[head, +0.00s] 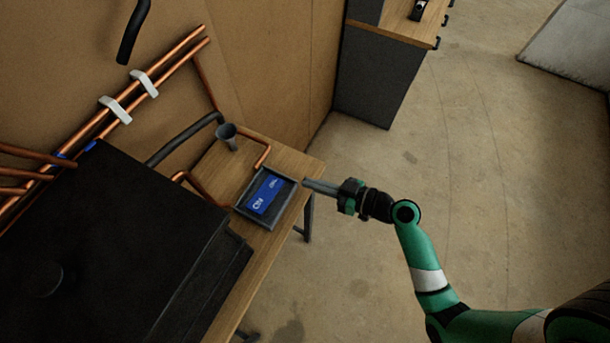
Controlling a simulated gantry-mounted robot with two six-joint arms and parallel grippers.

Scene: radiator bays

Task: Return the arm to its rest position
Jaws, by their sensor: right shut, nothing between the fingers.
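My right arm (428,268), green with black and white bands, reaches in from the lower right of the head view. Its gripper (306,183) is shut and empty. The fingertips point left and show beside the right edge of a small dark tray (240,209) on a wooden bench. Whether they touch the tray or hang above its edge I cannot tell. A blue item with white lettering (264,195) lies in the tray. My left gripper is not in view.
A large black box (110,250) fills the lower left. A grey cabinet (375,75) stands at the back. The floor (480,170) at right is clear.

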